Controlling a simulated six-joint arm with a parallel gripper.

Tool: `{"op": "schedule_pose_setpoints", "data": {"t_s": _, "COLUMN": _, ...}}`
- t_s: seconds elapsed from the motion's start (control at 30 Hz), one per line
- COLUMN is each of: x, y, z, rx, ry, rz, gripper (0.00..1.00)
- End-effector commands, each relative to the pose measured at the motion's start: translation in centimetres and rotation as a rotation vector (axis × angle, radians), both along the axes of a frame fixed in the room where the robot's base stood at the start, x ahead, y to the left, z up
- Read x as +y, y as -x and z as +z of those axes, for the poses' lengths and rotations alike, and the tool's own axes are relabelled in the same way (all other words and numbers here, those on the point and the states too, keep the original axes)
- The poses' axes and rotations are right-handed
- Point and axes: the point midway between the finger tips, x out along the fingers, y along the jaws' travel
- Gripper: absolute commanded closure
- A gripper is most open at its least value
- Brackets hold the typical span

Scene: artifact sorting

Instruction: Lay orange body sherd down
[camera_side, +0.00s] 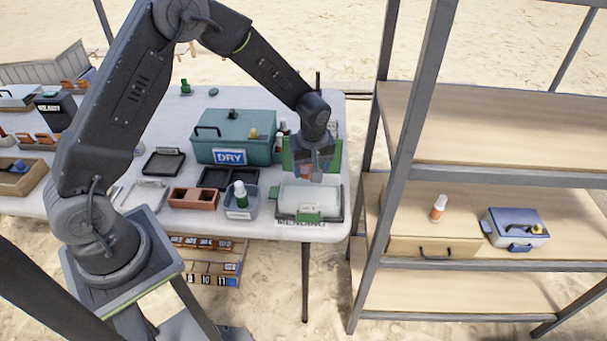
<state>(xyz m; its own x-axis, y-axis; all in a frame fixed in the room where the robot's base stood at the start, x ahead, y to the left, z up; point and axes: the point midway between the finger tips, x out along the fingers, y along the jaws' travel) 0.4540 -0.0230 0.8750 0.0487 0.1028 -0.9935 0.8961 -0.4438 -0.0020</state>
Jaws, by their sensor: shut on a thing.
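My gripper (317,176) points down over the right end of the white table. It is shut on the orange body sherd (305,171), of which only a small orange patch shows between the fingers. The rest of the sherd is hidden by the gripper. Below the gripper is a white-filled tray (310,215) with green clips, next to the word MENDING on the table's front edge. The sherd appears just above the tray's back part; I cannot tell whether it touches the white filling.
A teal DRY box (232,154) stands left of the gripper. A metal-framed shelf (480,190) rises close on the right.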

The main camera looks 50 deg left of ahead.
Motion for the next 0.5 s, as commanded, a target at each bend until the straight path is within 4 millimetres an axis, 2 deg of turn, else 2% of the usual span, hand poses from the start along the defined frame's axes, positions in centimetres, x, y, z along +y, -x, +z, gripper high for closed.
{"op": "schedule_pose_setpoints", "data": {"t_s": 0.17, "x": 0.6, "y": 1.5, "z": 0.8, "rx": 0.009, "ry": 0.016, "rz": -0.216, "gripper": 0.60}}
{"op": "schedule_pose_setpoints", "data": {"t_s": 0.5, "x": 1.7, "y": 5.1, "z": 1.9, "rx": 0.004, "ry": 0.023, "rz": -0.758, "gripper": 0.60}}
